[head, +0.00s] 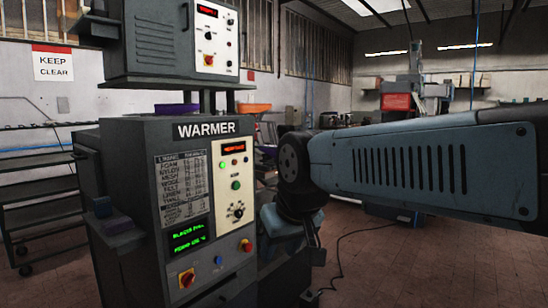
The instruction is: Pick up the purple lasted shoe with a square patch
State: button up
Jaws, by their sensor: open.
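A low purple shape (176,108) lies on top of the grey warmer cabinet (140,128), under the upper control box. It is small and partly cut off by the cabinet's edge. I cannot tell whether it is a lasted shoe, and no square patch shows. My arm reaches in from the right and bends down at the middle. My gripper (315,255) seems to hang low below the bend, right of the warmer's front. It is small, dark and partly hidden, and it is apart from the purple shape. I see nothing held in it.
The WARMER panel (213,131) has lit displays, knobs and buttons. A small side ledge (117,226) sticks out from its left side. An orange item (254,107) shows behind it. A dark rack (35,190) stands at the left. Floor is open at the lower right, with a cable (345,252).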

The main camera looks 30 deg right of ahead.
aim_at(269, 150)
jog(key=z, duration=0.1)
jog(key=k, duration=0.15)
jog(key=z, duration=0.2)
jog(key=i, duration=0.9)
jog(key=z, duration=2.2)
jog(key=i, duration=1.05)
